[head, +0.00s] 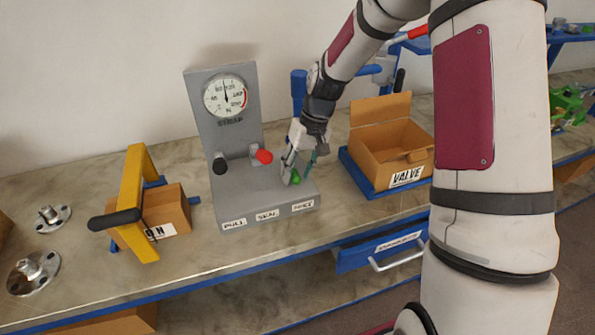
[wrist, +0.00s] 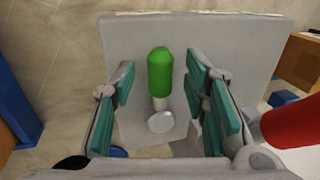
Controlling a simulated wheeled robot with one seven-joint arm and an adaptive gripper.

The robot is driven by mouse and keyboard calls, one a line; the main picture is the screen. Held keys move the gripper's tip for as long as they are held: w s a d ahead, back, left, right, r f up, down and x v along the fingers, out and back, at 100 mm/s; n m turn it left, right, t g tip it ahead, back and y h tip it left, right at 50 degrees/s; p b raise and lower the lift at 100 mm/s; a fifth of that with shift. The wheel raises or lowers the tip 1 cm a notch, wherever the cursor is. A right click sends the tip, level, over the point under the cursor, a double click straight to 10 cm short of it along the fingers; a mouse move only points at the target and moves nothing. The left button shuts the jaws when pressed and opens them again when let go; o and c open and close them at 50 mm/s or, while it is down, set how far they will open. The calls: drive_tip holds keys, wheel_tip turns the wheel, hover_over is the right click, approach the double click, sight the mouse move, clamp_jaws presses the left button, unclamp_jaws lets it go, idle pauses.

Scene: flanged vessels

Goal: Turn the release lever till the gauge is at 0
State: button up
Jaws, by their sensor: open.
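A grey stand carries a round white gauge (head: 230,95) on its upright panel; its needle points roughly straight up, and the exact reading is too small to tell. Three levers sit on the stand: one with a black knob (head: 220,164), one with a red knob (head: 263,156) and one with a green knob (head: 295,177). The red knob also shows at the right edge of the wrist view (wrist: 295,122). My gripper (head: 299,163) is at the green-knobbed lever. In the wrist view its teal-padded fingers are open on either side of the green knob (wrist: 160,72), with gaps at both sides.
Labels line the stand's front edge (head: 268,215). A cardboard box marked VALVE (head: 406,177) in a blue tray stands close to the right. A yellow frame with a black handle (head: 141,200) and metal flanges (head: 33,272) are to the left. A blue drawer (head: 385,249) is below.

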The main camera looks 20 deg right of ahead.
drive_tip(key=shift+f, duration=0.3)
drive_tip(key=shift+a, duration=0.1)
clamp_jaws()
